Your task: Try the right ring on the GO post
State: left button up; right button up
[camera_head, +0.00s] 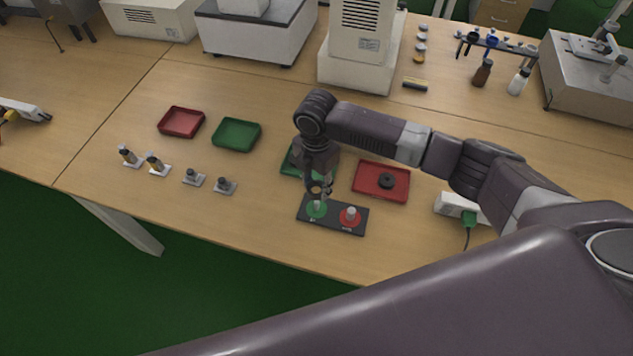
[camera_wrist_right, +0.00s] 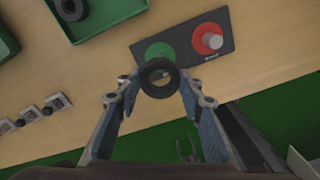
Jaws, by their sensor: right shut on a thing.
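The dark gauge block (camera_head: 333,226) lies near the table's front edge. It has a green disc (camera_head: 311,211) on the left, the GO side, and a red disc (camera_head: 346,223) with a pale post on the right. My right gripper (camera_head: 319,190) points down over the green side. In the right wrist view, its two fingers are shut on a dark ring (camera_wrist_right: 145,76), which overlaps the edge of the green disc (camera_wrist_right: 158,49). I cannot tell whether the ring is around the GO post or above it.
A green tray (camera_head: 290,168) stands behind my right gripper; the wrist view shows another dark ring (camera_wrist_right: 72,8) in it. A red tray (camera_head: 368,190) to the right holds a dark ring (camera_head: 387,181). Several small fixtures and two more trays stand left. A white power strip (camera_head: 452,204) lies right.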

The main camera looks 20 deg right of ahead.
aim_at(317, 202)
jog(key=shift+f, duration=0.4)
notch_tip(317, 202, down, 3)
jog(key=b, duration=0.4)
jog(key=shift+f, duration=0.2)
jog(key=shift+f+b, duration=1.35)
jog(key=shift+f, duration=1)
jog(key=shift+r, duration=0.1)
jog(key=shift+r+p, duration=3.25)
jog(key=shift+p, duration=0.25)
